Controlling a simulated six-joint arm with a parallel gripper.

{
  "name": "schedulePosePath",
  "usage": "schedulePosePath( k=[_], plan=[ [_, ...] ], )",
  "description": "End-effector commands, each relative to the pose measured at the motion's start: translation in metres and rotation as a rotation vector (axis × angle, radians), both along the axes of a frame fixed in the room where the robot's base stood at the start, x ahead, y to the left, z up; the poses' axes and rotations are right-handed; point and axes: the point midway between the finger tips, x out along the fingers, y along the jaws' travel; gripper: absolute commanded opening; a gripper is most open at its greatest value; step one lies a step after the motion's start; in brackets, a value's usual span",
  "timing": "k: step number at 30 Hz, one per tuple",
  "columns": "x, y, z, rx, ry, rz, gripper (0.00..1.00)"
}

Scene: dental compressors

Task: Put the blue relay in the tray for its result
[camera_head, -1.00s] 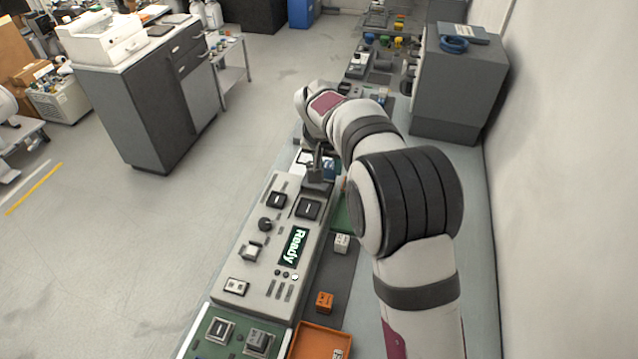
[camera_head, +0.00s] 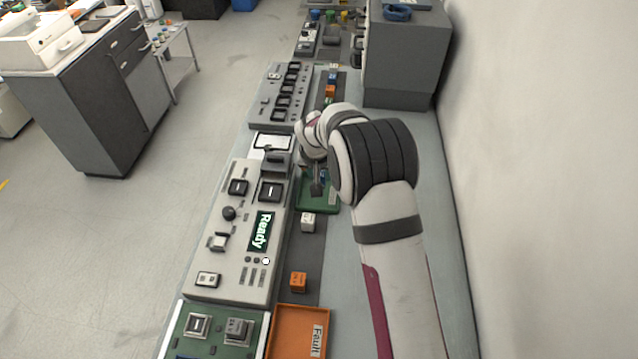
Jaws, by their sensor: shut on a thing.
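My gripper (camera_head: 318,188) is shut on the blue relay (camera_head: 323,176), of which only a small blue patch shows beside the dark fingers. Both are over the green tray (camera_head: 318,207); I cannot tell whether the relay touches its floor. My arm hides the tray's far part, and I see no label on it. An orange tray (camera_head: 285,350) marked "Fault" lies at the bottom of the view.
A white relay (camera_head: 308,222) and an orange relay (camera_head: 298,282) stand on the dark strip between the trays. A switch panel (camera_head: 277,100) lies beyond the test unit. A grey cabinet (camera_head: 404,70) stands at the back right. The bench right of my arm is clear.

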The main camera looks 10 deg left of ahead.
Motion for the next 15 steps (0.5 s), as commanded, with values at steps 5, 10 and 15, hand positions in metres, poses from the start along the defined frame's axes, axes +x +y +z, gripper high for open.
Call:
schedulePosePath(
  k=[5, 10, 15],
  plan=[
    [0.000, 0.002, -0.026, -0.002, 0.003, 0.001, 0.00],
    [0.001, 0.002, -0.041, 0.001, 0.000, 0.000, 0.00],
    [0.000, 0.002, -0.042, 0.001, 0.001, 0.000, 0.00]
  ],
)
